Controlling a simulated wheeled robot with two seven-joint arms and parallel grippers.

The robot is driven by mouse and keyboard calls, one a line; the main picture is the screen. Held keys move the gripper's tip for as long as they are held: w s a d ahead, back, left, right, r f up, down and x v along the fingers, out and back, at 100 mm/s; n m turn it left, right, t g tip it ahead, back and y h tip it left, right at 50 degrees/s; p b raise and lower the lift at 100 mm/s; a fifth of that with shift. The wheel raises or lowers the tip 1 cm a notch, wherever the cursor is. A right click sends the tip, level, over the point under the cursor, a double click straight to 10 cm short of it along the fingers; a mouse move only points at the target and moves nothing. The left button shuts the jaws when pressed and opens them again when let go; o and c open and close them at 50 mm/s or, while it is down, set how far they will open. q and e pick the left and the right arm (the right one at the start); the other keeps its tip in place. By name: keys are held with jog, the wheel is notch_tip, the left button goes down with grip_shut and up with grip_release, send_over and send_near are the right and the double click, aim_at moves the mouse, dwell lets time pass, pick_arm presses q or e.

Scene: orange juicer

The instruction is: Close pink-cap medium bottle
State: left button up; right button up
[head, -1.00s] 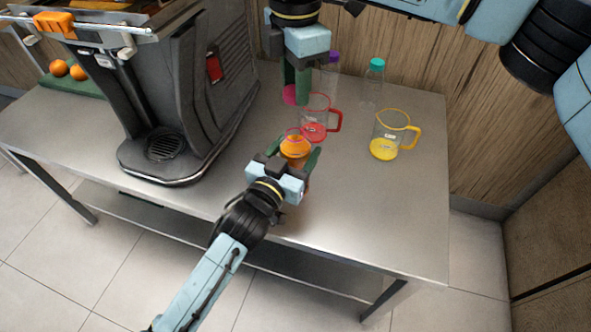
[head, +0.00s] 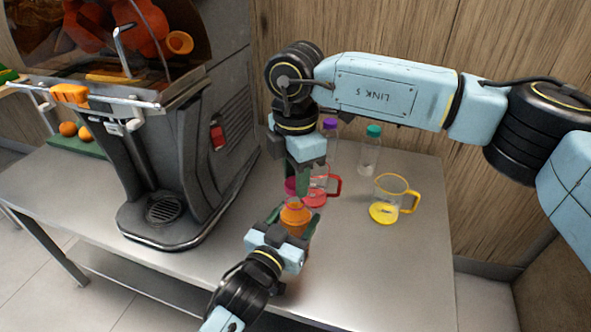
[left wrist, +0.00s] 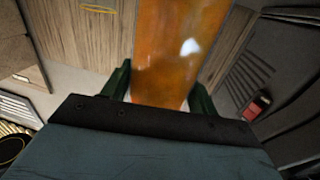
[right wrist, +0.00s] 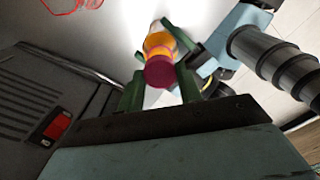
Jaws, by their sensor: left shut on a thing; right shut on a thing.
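The medium bottle (head: 295,214), filled with orange juice, is upright in my left gripper (head: 294,220), which is shut around its body. The orange bottle fills the middle of the left wrist view (left wrist: 175,50) between the green fingers. My right gripper (head: 297,186) points down from above, shut on the pink cap (head: 290,186). The cap is right over the bottle's mouth. In the right wrist view the pink cap (right wrist: 160,73) lines up with the bottle (right wrist: 160,43) beyond it. I cannot tell whether the cap touches the neck.
A red-handled jug (head: 316,197) stands just behind the bottle, and a yellow-handled jug (head: 384,213) to the right. A purple-cap bottle (head: 331,135) and a green-cap bottle (head: 371,150) stand behind. The juicer (head: 185,160) is at left. The table's right front is clear.

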dwell(0.3)
jog(key=shift+f, duration=0.85)
jog(key=shift+f, duration=0.55)
pick_arm(q)
grip_shut()
pick_arm(e)
jog(key=m, duration=0.6)
jog(key=shift+m, duration=0.3)
jog(key=o, duration=1)
jog(key=shift+c, duration=0.2)
